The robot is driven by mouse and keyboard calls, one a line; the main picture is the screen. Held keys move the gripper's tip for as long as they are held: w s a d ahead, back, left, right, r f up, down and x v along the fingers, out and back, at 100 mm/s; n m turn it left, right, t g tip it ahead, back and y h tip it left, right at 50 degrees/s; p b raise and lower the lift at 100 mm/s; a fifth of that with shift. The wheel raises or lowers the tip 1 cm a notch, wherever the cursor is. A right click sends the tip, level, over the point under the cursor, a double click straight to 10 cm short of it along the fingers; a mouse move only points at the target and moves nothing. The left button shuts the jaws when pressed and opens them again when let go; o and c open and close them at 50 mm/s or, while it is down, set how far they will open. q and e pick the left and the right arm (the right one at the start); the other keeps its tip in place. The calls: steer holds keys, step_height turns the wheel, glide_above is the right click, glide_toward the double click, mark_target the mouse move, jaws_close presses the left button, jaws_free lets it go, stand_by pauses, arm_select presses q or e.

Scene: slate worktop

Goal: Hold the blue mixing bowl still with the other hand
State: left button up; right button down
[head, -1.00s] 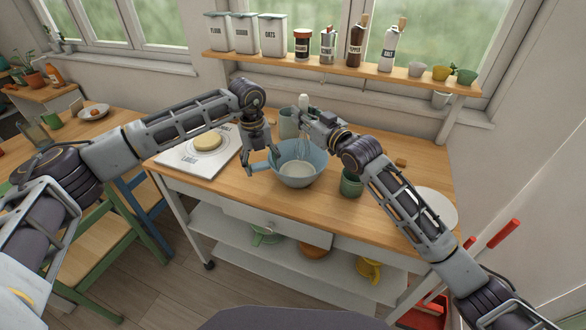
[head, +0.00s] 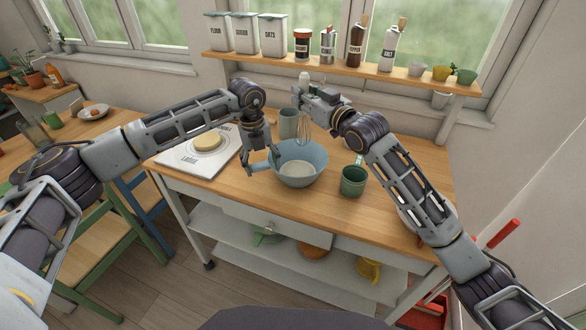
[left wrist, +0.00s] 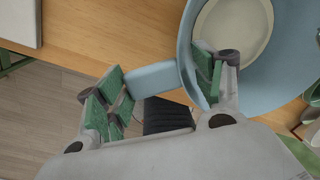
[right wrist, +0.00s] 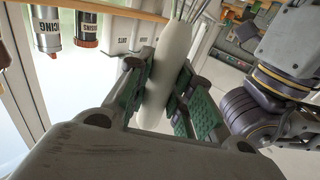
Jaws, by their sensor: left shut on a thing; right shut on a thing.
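The blue mixing bowl (head: 318,176) stands on the wooden worktop with pale contents inside. My left gripper (head: 259,160) is at its left side, shut on the bowl's blue handle, which shows between the green-padded fingers in the left wrist view (left wrist: 155,76). My right gripper (head: 310,92) is above and behind the bowl, shut on the white handle of a whisk (right wrist: 167,65). The whisk's wires (head: 304,128) hang down near the bowl's far rim, seemingly above it. The right fingertips are partly hidden in the head view.
A grey-green jug (head: 288,124) stands behind the bowl, and a green mug (head: 354,181) to its right. A white board (head: 185,160) with a round yellowish item lies left. A wall shelf (head: 350,71) with canisters and bottles is behind. The front worktop is clear.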

arm_select(q)
steer(key=shift+f, duration=0.15)
arm_select(e)
steer(key=shift+r, duration=0.95)
arm_select(q)
steer(key=o, duration=1.7)
steer(key=shift+r, duration=0.2)
steer(key=shift+s+a+r, duration=0.1)
steer(key=shift+a+r, duration=0.05)
steer(key=shift+r, duration=1.8)
steer(key=shift+s+a+r, duration=0.1)
steer(key=shift+a+r, duration=0.05)
steer(key=shift+r, duration=1.8)
steer(key=shift+a+r, duration=0.15)
steer(key=shift+r, duration=1.8)
steer(key=shift+s+f, duration=0.1)
arm_select(e)
steer(key=shift+s+f, duration=0.1)
